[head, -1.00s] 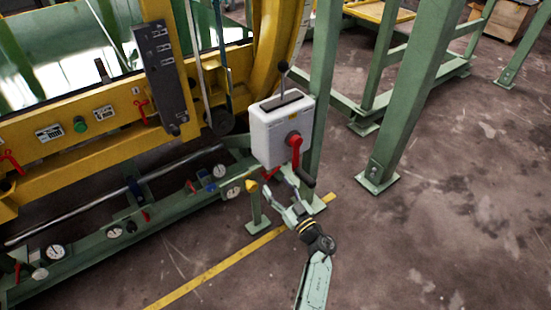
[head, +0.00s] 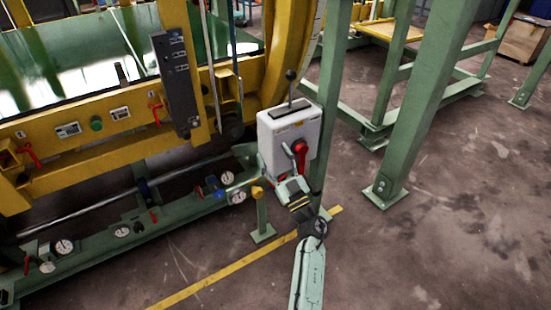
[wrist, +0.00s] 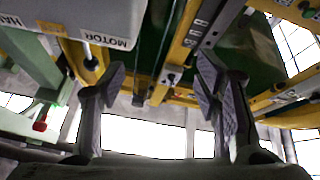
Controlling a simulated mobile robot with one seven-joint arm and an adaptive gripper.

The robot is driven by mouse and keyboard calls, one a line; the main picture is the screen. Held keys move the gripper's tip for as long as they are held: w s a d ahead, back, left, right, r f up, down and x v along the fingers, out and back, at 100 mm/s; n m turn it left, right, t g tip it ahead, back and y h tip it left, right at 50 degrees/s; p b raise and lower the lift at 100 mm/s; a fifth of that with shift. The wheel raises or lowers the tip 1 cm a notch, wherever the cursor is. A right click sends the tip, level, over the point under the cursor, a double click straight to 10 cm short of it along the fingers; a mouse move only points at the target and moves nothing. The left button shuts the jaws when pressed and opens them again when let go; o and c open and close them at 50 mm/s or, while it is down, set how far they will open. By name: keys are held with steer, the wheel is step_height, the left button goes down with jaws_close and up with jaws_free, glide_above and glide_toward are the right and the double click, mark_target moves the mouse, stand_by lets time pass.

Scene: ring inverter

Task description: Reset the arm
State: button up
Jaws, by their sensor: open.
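My arm (head: 308,275) rises from the bottom of the head view. My gripper (head: 278,158) is at its upper end, in front of the lower left of a light grey control box (head: 282,130). Its fingers point up and overlap the box's front in the picture; I cannot tell whether they touch it. In the wrist view my gripper (wrist: 165,95) shows two dark fingers spread wide with nothing between them. The box (wrist: 90,20) shows there at the upper left, with the word MOTOR.
The box carries a black-knobbed lever (head: 291,78) on top and a red rotary handle (head: 300,150) in front. A green post (head: 328,110) stands behind it. A yellow and green machine (head: 90,140) with gauges fills the left. Open concrete floor (head: 440,240) lies right.

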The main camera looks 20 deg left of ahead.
steer(key=shift+r+y, duration=0.3)
